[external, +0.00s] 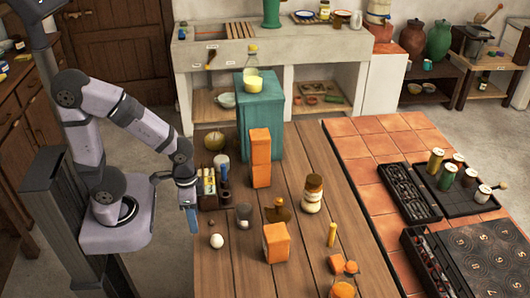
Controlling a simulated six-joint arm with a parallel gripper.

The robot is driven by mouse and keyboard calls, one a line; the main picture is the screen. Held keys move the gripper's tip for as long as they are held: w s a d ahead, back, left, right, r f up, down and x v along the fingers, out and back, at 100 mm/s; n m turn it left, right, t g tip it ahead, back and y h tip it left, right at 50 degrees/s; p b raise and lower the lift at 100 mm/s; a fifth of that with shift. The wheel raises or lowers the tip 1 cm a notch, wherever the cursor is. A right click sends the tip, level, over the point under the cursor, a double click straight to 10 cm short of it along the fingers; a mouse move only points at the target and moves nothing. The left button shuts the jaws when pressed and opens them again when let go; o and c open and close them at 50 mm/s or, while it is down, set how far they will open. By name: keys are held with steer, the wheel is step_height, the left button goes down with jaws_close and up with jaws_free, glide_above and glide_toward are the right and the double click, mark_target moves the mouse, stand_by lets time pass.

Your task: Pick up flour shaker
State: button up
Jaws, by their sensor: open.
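No object is clearly marked as the flour shaker. A small grey cup-like container (243,216) stands upright on the wooden table (345,270), and a cream jar with a brown lid (312,195) stands further right; I cannot tell whether either is the shaker. My gripper (190,220) is open at the table's left edge, pointing down, left of the grey container and apart from both. Nothing shows between its fingers, which are small in this view.
A dark rack of small bottles (209,189) stands close beside my gripper. A white egg-like object (217,241), a brown rounded item (279,211), a tall orange block (260,158) and a shorter one (276,243) stand on the table. A teal box (260,112) is behind.

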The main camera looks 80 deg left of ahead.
step_height(320, 180, up, 5)
steer(key=w+d+f+n+t+h+b, duration=0.15)
steer(key=w+d+t, duration=0.25)
steer(key=w+d, duration=0.4)
steer(key=w+d+n+t, duration=0.3)
steer(key=w+d+t, duration=0.2)
steer(key=w, duration=0.5)
steer(key=r+n+y+b, duration=0.1)
steer(key=n+y, duration=0.5)
steer(key=y, duration=0.6)
glide_above(240, 219)
steer(key=s+d, duration=0.3)
steer(key=d, duration=0.1)
steer(key=shift+m, duration=0.25)
step_height(240, 219, down, 10)
steer(key=shift+a+f, duration=0.1)
steer(key=shift+a, duration=0.05)
steer(key=shift+f, duration=0.35)
steer(key=shift+x, duration=3.35)
